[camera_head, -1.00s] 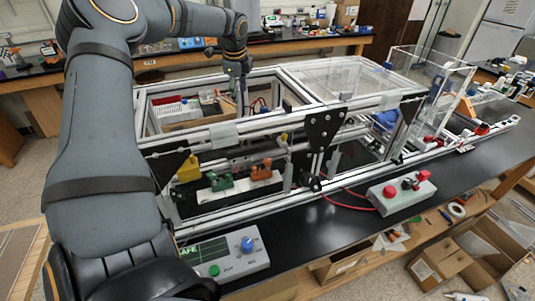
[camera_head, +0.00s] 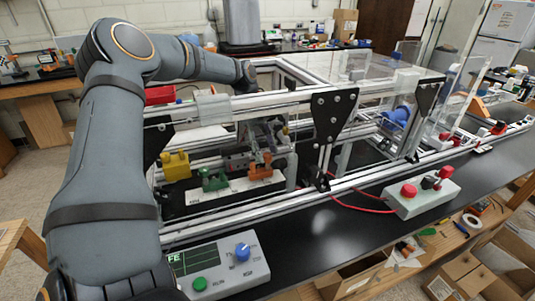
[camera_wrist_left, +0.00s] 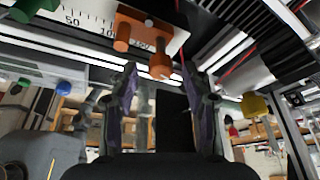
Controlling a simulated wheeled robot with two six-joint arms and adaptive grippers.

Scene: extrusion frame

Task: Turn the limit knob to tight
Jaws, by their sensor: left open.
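An orange stop (camera_head: 260,167) sits on a white scale bar (camera_head: 228,191) inside the frame's front side. Beside it are a green stop (camera_head: 214,181) and a yellow block (camera_head: 176,166). I cannot read which part is labelled as the limit knob. In the wrist view, the orange stop (camera_wrist_left: 142,32) carries a round orange knob (camera_wrist_left: 160,66). My left gripper (camera_head: 265,132) is just behind and above the orange stop. In the wrist view, my left gripper (camera_wrist_left: 160,72) is open, its fingers either side of the orange knob; contact is unclear.
A control box (camera_head: 220,266) with a screen, a green button (camera_head: 199,284) and a blue knob (camera_head: 243,251) stands in front. A grey box (camera_head: 421,197) with red buttons is at the right. Aluminium rails (camera_head: 240,108) and black brackets (camera_head: 332,112) surround the gripper.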

